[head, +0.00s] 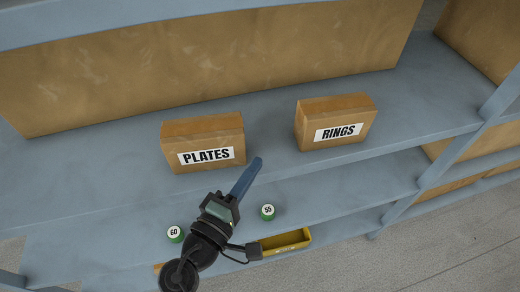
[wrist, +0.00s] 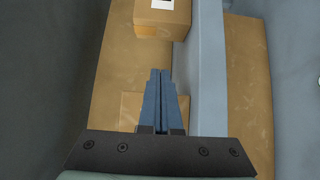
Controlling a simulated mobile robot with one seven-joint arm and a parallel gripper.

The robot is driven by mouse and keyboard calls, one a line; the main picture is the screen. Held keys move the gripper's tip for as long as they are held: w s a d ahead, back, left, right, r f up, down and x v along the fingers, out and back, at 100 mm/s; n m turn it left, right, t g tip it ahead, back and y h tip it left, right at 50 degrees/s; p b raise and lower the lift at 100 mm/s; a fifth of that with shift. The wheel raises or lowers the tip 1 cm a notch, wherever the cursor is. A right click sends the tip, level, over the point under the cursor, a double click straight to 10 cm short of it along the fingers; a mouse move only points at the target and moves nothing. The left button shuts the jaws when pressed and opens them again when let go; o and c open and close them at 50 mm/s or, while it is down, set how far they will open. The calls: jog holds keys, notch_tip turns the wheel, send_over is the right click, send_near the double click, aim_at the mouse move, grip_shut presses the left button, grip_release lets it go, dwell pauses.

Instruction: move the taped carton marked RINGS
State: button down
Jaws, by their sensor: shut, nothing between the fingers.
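The carton marked RINGS (head: 312,116) stands upright on the blue-grey shelf in the head view, right of centre, its white label facing me. Tape on it is too small to make out. My gripper (head: 258,163) is left of it and apart from it, close to the right end of the carton marked PLATES (head: 203,132). The fingers (wrist: 159,74) are together and hold nothing. The wrist view shows part of a carton (wrist: 162,26) with a white label cut off at the top edge; I cannot read which carton it is.
Large brown cartons (head: 190,48) fill the back of the shelf. Bare shelf (head: 273,125) lies between the two marked cartons. A blue-grey upright (head: 455,152) stands at right.

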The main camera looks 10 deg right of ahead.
aim_at(298, 125)
jog(key=p+x, duration=0.1)
jog(key=x, duration=0.6)
jog(key=shift+w+d+r, duration=0.15)
jog(key=shift+w+d, duration=0.05)
jog(key=shift+w, duration=0.05)
jog(key=d+p, duration=0.1)
jog(key=d, duration=0.2)
jog(key=shift+w+d+p, duration=0.2)
jog(key=shift+w+p, duration=0.15)
jog(key=shift+d, duration=0.5)
